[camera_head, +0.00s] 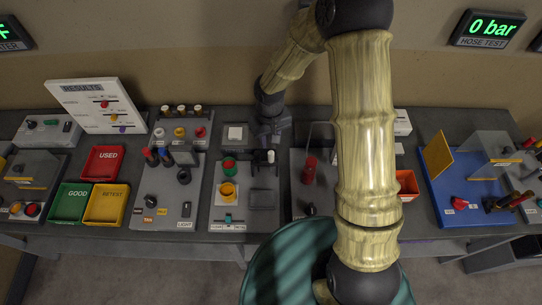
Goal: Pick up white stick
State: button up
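A small white upright piece (271,157), which may be the white stick, stands on a grey panel in the middle of the bench. It is too small to be sure of. My gripper (268,136) points down at the back of the bench, just behind this white piece. The two look close in the picture, but I cannot tell whether they touch. The gripper's fingers are small and dark, so their opening does not show clearly. Nothing is visibly held. My arm hides part of the bench to the right.
Red (103,161), green (70,203) and yellow (107,204) trays stand left. A red cylinder (309,169) stands right of the gripper. A blue board (462,190) with clear covers lies far right.

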aim_at(271, 153)
jog(key=shift+f+p, duration=0.35)
jog(key=shift+f, duration=1.5)
jog(key=shift+s+d+f+p, duration=0.1)
jog(key=shift+f+p, duration=0.45)
jog(key=shift+p, duration=0.05)
jog(key=shift+w+d+f+p, duration=0.15)
jog(key=shift+f+p, duration=0.7)
jog(key=shift+f, duration=1.25)
jog(key=shift+r, duration=0.1)
jog(key=c, duration=0.6)
grip_shut()
